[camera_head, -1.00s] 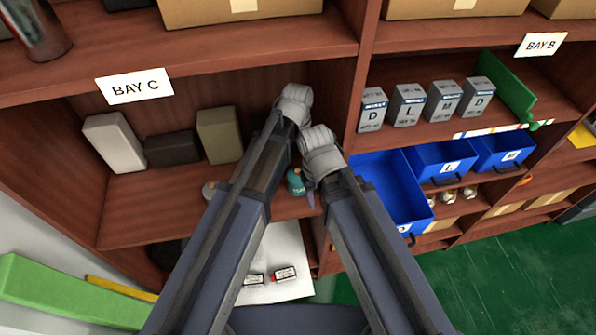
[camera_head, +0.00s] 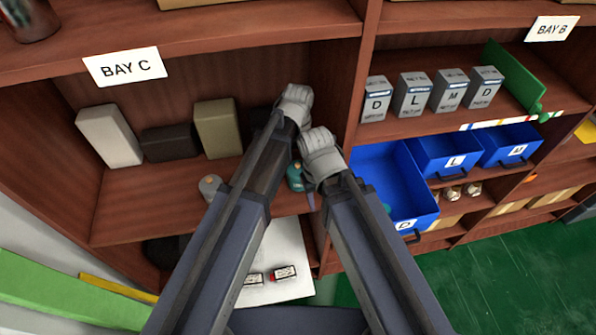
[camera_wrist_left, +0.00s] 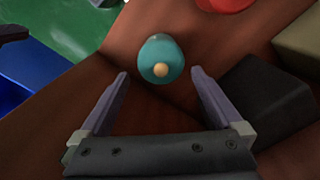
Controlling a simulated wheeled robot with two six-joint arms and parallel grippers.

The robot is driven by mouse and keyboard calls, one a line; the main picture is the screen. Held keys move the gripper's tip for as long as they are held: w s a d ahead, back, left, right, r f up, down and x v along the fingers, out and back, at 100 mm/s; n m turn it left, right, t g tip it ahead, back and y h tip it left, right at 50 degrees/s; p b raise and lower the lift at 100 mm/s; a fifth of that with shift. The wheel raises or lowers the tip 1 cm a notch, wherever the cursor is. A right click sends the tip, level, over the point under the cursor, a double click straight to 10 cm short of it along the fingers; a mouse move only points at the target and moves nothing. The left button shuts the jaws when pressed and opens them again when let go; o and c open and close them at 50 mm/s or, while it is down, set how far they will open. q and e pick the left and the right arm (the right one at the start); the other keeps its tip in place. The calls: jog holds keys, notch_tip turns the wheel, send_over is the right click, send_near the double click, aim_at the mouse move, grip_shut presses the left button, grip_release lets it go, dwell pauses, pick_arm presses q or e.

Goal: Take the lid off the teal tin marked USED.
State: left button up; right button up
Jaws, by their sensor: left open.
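The teal tin (camera_head: 294,178) stands on the lower shelf under BAY C, partly hidden behind my right wrist in the head view. In the left wrist view the teal tin (camera_wrist_left: 158,48) shows a round tan knob (camera_wrist_left: 161,70) at its near end. No USED marking is readable. My left gripper (camera_wrist_left: 160,74) is open and empty, its fingers on either side of the tin in the picture, with no contact visible. In the head view its jaws are hidden by the arm. My right wrist (camera_head: 320,158) shows beside the tin; its jaws are mostly hidden.
White (camera_head: 109,136), dark (camera_head: 170,144) and olive (camera_head: 218,129) boxes stand at left on the shelf. A small grey knobbed item (camera_head: 210,187) sits near its front. A red round thing (camera_wrist_left: 225,3) is close to the tin. Blue drawers (camera_head: 393,185) stand open at right.

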aim_at(298, 165)
pick_arm(q)
notch_tip(298, 165, down, 4)
jog(key=b, duration=0.2)
jog(key=shift+w+r+b, duration=0.1)
jog(key=shift+b, duration=0.25)
jog(key=shift+r, duration=0.1)
jog(key=c, duration=1.3)
